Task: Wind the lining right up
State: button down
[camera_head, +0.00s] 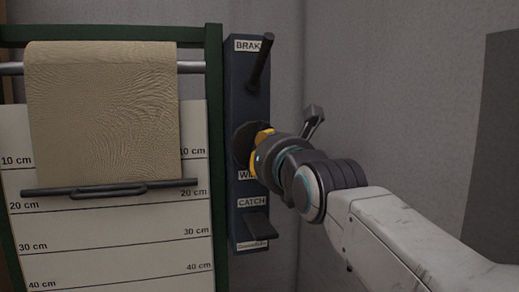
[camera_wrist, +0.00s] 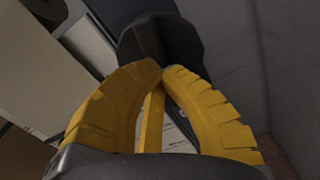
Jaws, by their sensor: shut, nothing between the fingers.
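The tan lining (camera_head: 102,115) hangs from a metal roller (camera_head: 190,67). Its dark bottom bar (camera_head: 80,190) with a handle lies between the 10 cm and 20 cm lines of the white scale board (camera_head: 110,240). A dark panel (camera_head: 236,110) stands to its right. A dark round knob (camera_head: 241,144) sits on the panel above a partly hidden label starting "WI". My gripper (camera_head: 262,136) is at the knob, covering part of it. In the wrist view my yellow fingers (camera_wrist: 167,69) meet at the tips, empty, with the dark knob (camera_wrist: 160,40) just beyond; contact is unclear.
A dark brake lever (camera_head: 260,65) sticks out near the panel's top, above my gripper. A catch lever (camera_head: 260,228) sticks out below it. A green frame (camera_head: 214,130) surrounds the scale board. Grey wall (camera_head: 400,80) lies right of the panel, with open room before it.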

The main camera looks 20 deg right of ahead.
jog(key=shift+m, duration=1.6)
jog(key=shift+b, duration=0.3)
jog(key=shift+m, duration=1.7)
jog(key=shift+m+b, duration=0.5)
jog(key=shift+m, duration=1.2)
